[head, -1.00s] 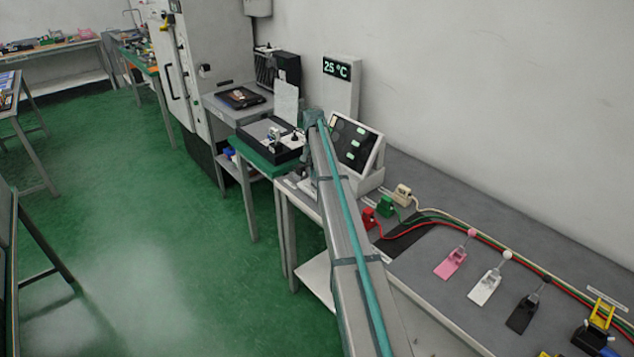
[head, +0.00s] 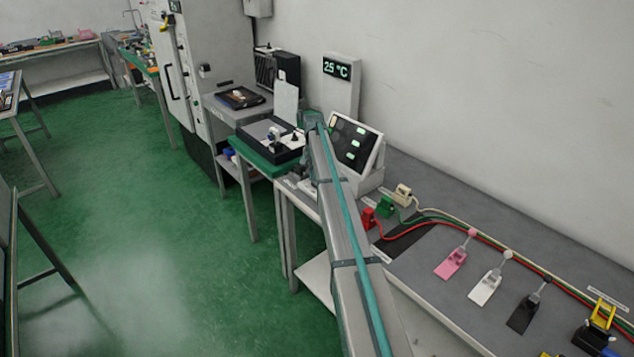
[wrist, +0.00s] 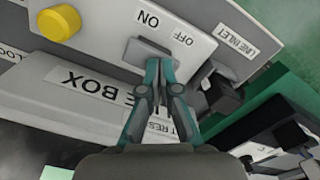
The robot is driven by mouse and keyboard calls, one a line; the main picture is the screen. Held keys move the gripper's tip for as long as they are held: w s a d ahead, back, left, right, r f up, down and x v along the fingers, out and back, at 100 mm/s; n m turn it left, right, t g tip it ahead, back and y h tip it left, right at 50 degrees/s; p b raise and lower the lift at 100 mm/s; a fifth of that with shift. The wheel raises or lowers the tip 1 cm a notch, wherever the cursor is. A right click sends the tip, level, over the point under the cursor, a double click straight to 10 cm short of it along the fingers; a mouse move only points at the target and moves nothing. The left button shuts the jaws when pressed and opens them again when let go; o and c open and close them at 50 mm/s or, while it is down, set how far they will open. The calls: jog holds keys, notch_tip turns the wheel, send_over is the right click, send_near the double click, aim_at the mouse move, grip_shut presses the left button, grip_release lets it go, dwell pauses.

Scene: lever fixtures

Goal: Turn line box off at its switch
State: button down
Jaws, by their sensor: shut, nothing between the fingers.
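The line box (wrist: 50,95) fills the upper left of the wrist view, a light grey case whose "LINE BOX" label (wrist: 95,88) reads upside down. Its grey switch (wrist: 140,50) sits on the sloped face, beside the words ON and OFF, also upside down. My gripper (wrist: 160,62) is shut and empty, with its teal fingertips over the switch's right part and hiding some of it. I cannot tell whether the tips touch it or which way the rocker is tipped. In the head view, my arm reaches to the far end of the bench and the gripper is hidden.
A yellow knob (wrist: 60,23) stands out from the box. A black plug (wrist: 222,95) sits below the "LINE INLET" label (wrist: 235,40). In the head view, a tilted panel (head: 355,143) stands right of my arm's end. Pink, white and black levers line the bench (head: 440,225).

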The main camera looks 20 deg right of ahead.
jog(key=shift+f, duration=0.2)
jog(key=shift+r, duration=0.1)
jog(key=shift+r+p, duration=1.45)
jog(key=shift+r, duration=1.95)
